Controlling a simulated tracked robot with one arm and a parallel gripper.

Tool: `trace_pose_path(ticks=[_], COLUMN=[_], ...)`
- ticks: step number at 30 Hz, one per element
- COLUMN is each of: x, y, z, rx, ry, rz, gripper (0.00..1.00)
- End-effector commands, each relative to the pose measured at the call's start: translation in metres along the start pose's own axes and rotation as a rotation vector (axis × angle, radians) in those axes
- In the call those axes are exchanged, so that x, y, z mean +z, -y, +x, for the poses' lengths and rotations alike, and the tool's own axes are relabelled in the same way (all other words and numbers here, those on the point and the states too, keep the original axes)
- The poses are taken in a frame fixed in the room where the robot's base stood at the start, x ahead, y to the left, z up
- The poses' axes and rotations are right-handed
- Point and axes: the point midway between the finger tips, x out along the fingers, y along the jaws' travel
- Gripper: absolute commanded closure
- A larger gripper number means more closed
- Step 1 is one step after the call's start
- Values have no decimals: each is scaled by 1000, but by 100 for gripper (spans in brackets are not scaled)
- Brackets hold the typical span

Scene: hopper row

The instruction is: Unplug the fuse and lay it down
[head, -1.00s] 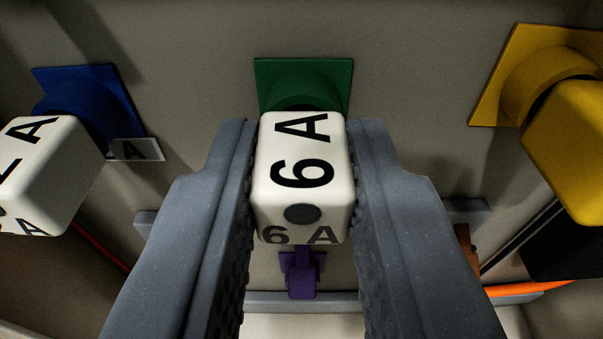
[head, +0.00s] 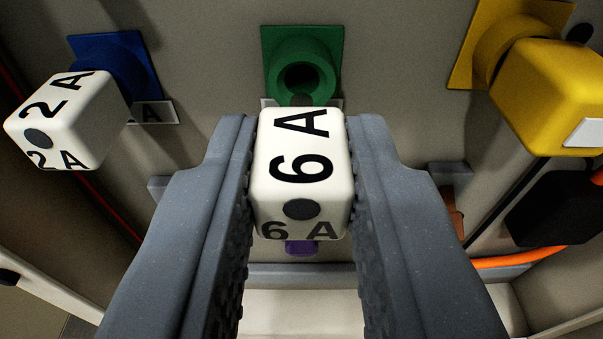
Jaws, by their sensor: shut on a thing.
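The fuse (head: 300,172) is a white block marked "6 A" with a dark round dot. In the head view it sits in the middle, between the two grey fingers of my gripper (head: 302,180), which is shut on its sides. Behind it on the wall is a green socket (head: 302,75) with its round opening now showing dark and empty. The fuse is apart from the socket, held in front of and below it. The back end of the fuse is mostly hidden behind its body.
A white "2 A" block (head: 66,120) sits at a blue socket (head: 118,68) on the left. A yellow block (head: 552,95) sits at a yellow socket (head: 515,35) on the right. Below are a purple part (head: 301,247), a pale ledge (head: 300,310), a black object (head: 555,208) and an orange cable (head: 515,260).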

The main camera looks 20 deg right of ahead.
Motion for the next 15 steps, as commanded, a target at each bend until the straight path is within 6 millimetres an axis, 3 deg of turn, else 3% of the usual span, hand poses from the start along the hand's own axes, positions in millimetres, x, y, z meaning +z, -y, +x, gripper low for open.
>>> trace_pose_path(ticks=[15], x=[1], y=[0], z=[-6], rx=[0], ry=[1], rz=[0], gripper=[100])
